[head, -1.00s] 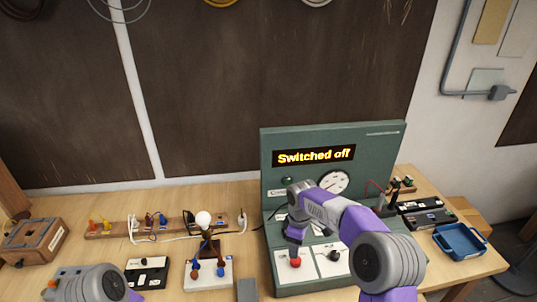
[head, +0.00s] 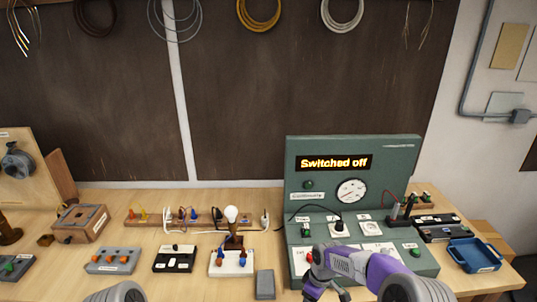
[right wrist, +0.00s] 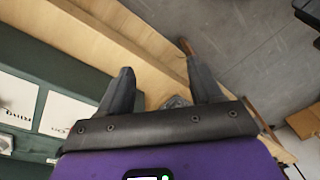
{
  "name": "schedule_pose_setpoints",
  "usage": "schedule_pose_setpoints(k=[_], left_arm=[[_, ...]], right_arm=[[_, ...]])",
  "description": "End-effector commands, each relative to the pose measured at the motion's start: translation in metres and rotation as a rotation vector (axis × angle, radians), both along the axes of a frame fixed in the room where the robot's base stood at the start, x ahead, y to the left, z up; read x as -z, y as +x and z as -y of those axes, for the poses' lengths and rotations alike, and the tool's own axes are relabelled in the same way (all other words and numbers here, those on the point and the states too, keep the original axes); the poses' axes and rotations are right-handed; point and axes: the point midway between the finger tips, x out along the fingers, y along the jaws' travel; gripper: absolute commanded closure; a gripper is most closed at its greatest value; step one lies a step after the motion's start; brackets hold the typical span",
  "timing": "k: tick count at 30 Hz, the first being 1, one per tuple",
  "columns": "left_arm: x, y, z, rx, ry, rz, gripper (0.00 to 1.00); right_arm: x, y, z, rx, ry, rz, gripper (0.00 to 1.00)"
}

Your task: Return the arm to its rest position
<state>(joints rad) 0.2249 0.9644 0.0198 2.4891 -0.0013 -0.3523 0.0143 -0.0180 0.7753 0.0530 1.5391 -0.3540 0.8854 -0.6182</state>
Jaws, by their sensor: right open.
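My right arm (head: 345,262) comes in from the bottom right in the head view, in front of the green test console (head: 405,152). Its gripper (head: 322,285) is low, at the console's front edge, near the red button (head: 309,257). In the right wrist view the right gripper (right wrist: 162,82) has its two dark fingers spread with nothing between them. The wooden bench edge and grey floor lie beyond the fingers. Only a grey rounded part of my left arm (head: 118,292) shows at the bottom edge. The left gripper is out of view.
The console display (head: 333,163) reads "Switched off". A lit-looking bulb (head: 231,213) stands on a white base (head: 232,263) left of the console. Terminal blocks (head: 114,261) and a wooden box (head: 80,222) are farther left. A blue tray (head: 474,255) is at the right.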

Motion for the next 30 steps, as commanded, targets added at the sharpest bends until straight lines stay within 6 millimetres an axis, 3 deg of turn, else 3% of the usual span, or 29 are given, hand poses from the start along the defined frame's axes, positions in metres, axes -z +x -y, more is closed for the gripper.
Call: schedule_pose_setpoints(k=[1,5,8,12,15,21,25,30], left_arm=[[0.004,0.0,0.0,0.0,0.0,-0.001,0.57],[0.011,-0.001,0.0,0.001,0.0,-0.002,0.57],[0.018,-0.001,0.0,0.001,0.0,-0.002,0.57],[0.031,-0.001,0.0,0.001,0.0,-0.002,0.57],[0.039,-0.001,0.0,0.001,0.0,-0.002,0.57],[0.049,-0.001,0.0,0.001,0.0,-0.002,0.57],[0.051,-0.001,0.0,0.001,0.0,-0.002,0.57],[0.05,-0.001,0.0,0.001,0.0,-0.002,0.57]], right_arm=[[0.02,-0.01,-0.004,0.03,0.019,-0.015,0.35],[0.066,-0.036,-0.015,0.147,0.081,-0.04,0.35],[0.108,-0.067,-0.024,0.276,0.136,-0.073,0.35],[0.167,-0.13,-0.037,0.539,0.207,-0.135,0.35],[0.196,-0.176,-0.042,0.735,0.234,-0.175,0.35],[0.219,-0.242,-0.041,1.025,0.234,-0.218,0.35],[0.222,-0.259,-0.039,1.109,0.227,-0.223,0.35],[0.222,-0.262,-0.038,1.125,0.227,-0.221,0.35]])
